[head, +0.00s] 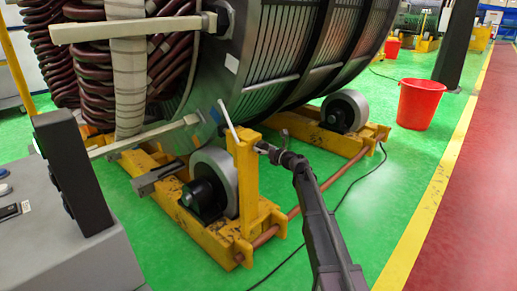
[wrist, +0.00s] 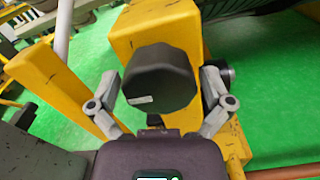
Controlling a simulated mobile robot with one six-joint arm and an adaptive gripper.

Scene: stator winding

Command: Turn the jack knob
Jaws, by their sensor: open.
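The jack knob is a dark, faceted cap (wrist: 160,76) in the middle of the wrist view, in front of a yellow post (wrist: 190,25). My gripper (wrist: 161,82) is open, with one grey finger on each side of the knob. The fingers look close to its sides; I cannot tell whether either touches. In the head view my gripper (head: 272,153) is at the upper part of the yellow post (head: 245,185), on its right side. The knob is small there and mostly hidden by the gripper.
The large stator (head: 270,50) rests above yellow roller stands with grey rollers (head: 345,112). A copper-coloured rod (head: 305,205) runs low beside my arm. A dark cable lies on the green floor. A red bucket (head: 419,104) stands at the right. A grey control console (head: 75,255) is at the left.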

